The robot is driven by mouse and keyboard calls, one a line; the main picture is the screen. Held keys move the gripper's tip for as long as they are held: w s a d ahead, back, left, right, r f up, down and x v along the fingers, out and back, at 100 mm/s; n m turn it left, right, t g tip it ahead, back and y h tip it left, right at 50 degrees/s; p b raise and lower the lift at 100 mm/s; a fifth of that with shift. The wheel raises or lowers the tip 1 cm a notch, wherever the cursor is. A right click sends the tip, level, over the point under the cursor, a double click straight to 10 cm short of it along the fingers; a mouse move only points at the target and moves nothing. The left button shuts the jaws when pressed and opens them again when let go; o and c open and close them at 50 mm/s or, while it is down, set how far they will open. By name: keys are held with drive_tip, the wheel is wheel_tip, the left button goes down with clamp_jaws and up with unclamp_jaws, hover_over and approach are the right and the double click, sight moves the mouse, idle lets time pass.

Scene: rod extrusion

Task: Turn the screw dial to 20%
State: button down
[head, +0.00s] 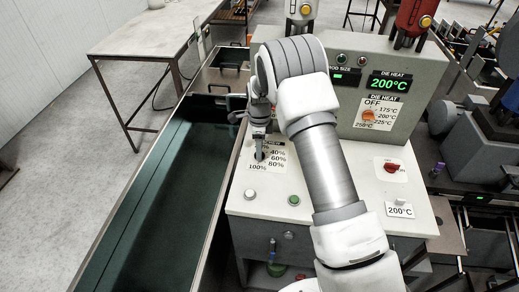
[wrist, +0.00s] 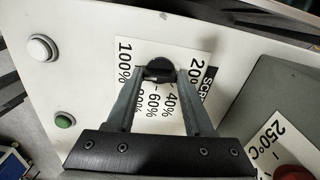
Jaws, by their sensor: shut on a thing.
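The screw dial (wrist: 158,68) is a small black knob on a white label (wrist: 187,52) marked 20%, 40%, 60%, 80% and 100%. My gripper (wrist: 161,74) points down at the panel, with its fingertips on either side of the knob and shut on it. The fingers cover part of the label, including some of the 80% mark. I cannot tell which mark the knob points to. In the head view my gripper (head: 259,151) hides most of the knob, while the label (head: 273,160) shows 40% to 100% beside and below it.
A white button (head: 249,194) and a green button (head: 293,200) sit on the panel near the dial. The orange die heat knob (head: 368,115) is on the upright box, whose display (head: 389,84) reads 200°C. A long dark trough (head: 160,205) lies left.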

drive_tip(key=n+b, duration=0.2)
drive_tip(key=n, duration=0.2)
drive_tip(key=shift+f+b, duration=0.15)
drive_tip(key=shift+b, duration=0.25)
drive_tip(key=n+b, duration=0.2)
drive_tip(key=n, duration=0.2)
drive_tip(key=shift+n, duration=0.3)
drive_tip(key=n+b, duration=0.1)
drive_tip(key=n, duration=0.3)
drive_tip(key=shift+n+b, duration=0.3)
drive_tip(key=n+b, duration=0.1)
drive_tip(key=n, duration=1.2)
drive_tip(key=shift+r+n, duration=0.2)
drive_tip(key=shift+n, duration=0.1)
drive_tip(key=n, duration=0.4)
drive_tip(key=shift+n, duration=2)
